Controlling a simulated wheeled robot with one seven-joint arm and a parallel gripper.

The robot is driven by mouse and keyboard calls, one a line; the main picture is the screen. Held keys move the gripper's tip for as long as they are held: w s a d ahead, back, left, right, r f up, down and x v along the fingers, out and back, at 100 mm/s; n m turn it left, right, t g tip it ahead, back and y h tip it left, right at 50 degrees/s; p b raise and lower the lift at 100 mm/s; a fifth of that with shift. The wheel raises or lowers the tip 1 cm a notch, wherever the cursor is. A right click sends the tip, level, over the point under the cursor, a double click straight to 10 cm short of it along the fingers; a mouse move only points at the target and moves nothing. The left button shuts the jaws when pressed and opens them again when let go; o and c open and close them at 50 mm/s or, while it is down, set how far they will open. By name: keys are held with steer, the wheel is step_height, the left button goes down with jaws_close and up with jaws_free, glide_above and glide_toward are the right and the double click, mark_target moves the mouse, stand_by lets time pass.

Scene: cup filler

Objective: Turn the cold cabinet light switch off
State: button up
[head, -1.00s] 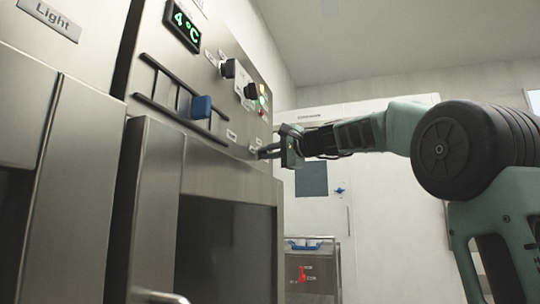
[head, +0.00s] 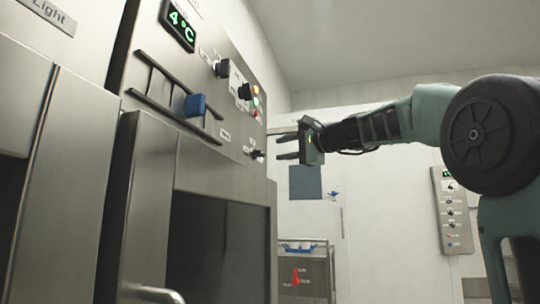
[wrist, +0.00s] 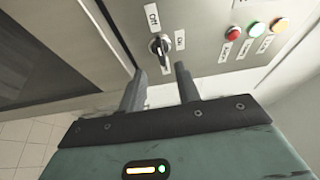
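A black rotary switch (head: 257,154) sits low on the right of the steel cabinet front with the green 4 °C display (head: 180,26). In the wrist view the switch (wrist: 159,46) has an Off label above it and an On label to its right. Its handle lies roughly in line with Off; which end is the pointer I cannot tell. The switch's own name plate is not readable. My gripper (head: 287,146) is open and empty, just right of the switch and apart from it. In the wrist view its fingers (wrist: 160,88) stand apart below the switch.
Black knobs (head: 243,91) and coloured buttons (wrist: 253,29) sit nearby on the same panel. A blue handle (head: 195,105) slides on black rails to the left. Another control panel (head: 453,210) hangs on the right wall. A cart (head: 305,268) stands behind, below my gripper.

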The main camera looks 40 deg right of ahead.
steer(key=v, duration=0.9)
steer(key=shift+s, duration=0.4)
